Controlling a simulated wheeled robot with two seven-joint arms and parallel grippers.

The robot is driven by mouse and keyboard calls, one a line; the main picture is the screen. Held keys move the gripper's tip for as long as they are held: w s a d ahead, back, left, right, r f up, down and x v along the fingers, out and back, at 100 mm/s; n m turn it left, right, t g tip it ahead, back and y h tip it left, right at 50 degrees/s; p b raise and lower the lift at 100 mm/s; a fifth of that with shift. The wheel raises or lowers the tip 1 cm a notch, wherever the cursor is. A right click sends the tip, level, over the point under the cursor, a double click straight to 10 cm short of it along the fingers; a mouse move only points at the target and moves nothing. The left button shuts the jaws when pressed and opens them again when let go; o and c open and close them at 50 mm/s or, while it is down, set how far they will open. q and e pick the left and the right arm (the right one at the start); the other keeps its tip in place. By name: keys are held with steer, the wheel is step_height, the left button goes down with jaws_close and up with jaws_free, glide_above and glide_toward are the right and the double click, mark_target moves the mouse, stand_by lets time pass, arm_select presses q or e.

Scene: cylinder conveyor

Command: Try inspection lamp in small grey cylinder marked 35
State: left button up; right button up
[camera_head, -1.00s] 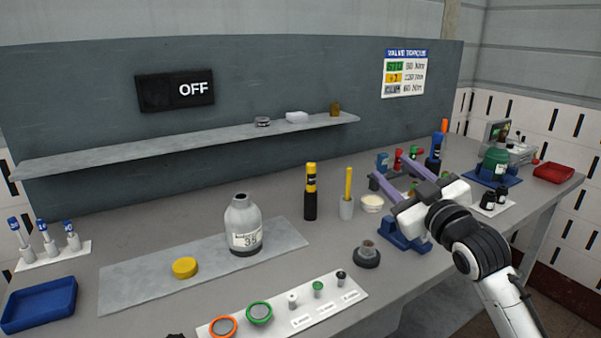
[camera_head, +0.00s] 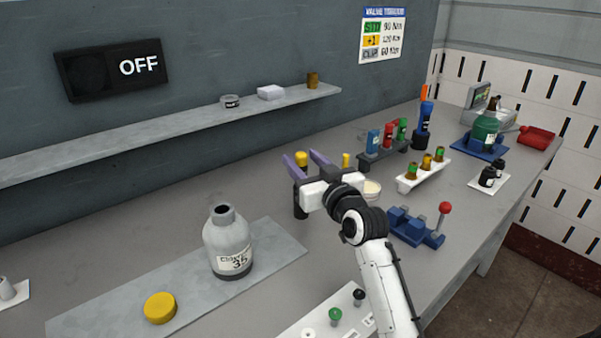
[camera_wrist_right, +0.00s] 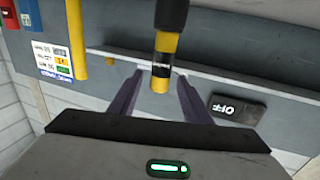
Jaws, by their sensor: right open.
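The small grey cylinder (camera_head: 228,238) marked 35 stands upright and open-necked on a grey mat (camera_head: 275,245). A yellow cap (camera_head: 160,308) lies on the mat in front of it. The inspection lamp (camera_head: 301,159), yellow and black, stands upright behind my right gripper (camera_head: 301,164), which partly hides it. In the right wrist view the lamp (camera_wrist_right: 163,60) shows between the two open fingers (camera_wrist_right: 160,80); I cannot tell how far ahead it is. My right gripper is open and empty. My left gripper is not in view.
A yellow stick (camera_head: 346,160) stands close right of the gripper. A shelf (camera_head: 180,130) runs along the back wall, with an OFF sign (camera_head: 112,69) above.

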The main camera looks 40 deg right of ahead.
steer(key=w, duration=0.3)
steer(key=w+d+f, duration=0.1)
steer(key=w, duration=0.1)
steer(key=shift+p, duration=0.3)
steer(key=c, duration=1)
steer(key=shift+r, duration=0.1)
jaws_close()
steer(key=shift+r, duration=0.1)
